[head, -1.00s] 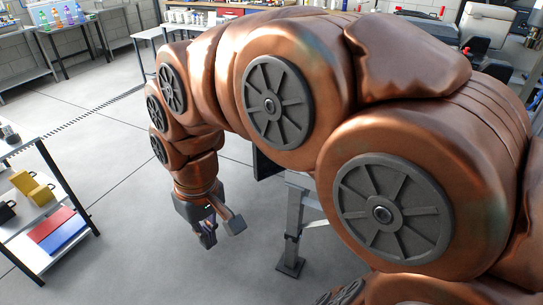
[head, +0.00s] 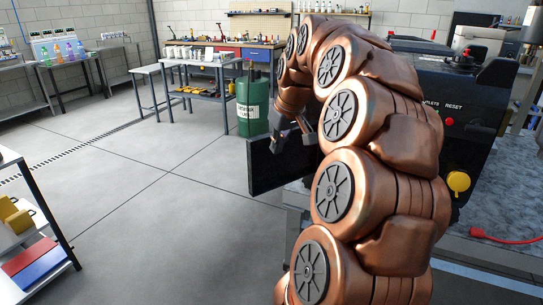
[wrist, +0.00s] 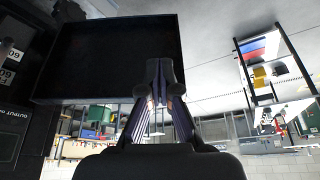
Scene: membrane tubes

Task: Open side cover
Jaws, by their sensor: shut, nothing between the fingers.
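The side cover (head: 268,167) is a flat, dark panel, seen in the head view left of the black machine (head: 445,92) and jutting out from it. My arm hides where the two meet. In the wrist view, which is upside down, the cover (wrist: 105,50) fills the upper left, with the machine's labelled face (wrist: 16,115) at the left edge. My gripper (head: 293,138) is beside the cover's upper part in the head view. In the wrist view, my gripper (wrist: 160,85) is shut and empty, its fingertips overlapping the cover's right edge in the picture. I cannot tell whether they touch.
A green drum (head: 252,104) stands on the floor behind the cover. A workbench (head: 215,50) is at the back wall. A shelf cart (head: 32,225) with boxes is at the far left. The floor left of the cover is clear.

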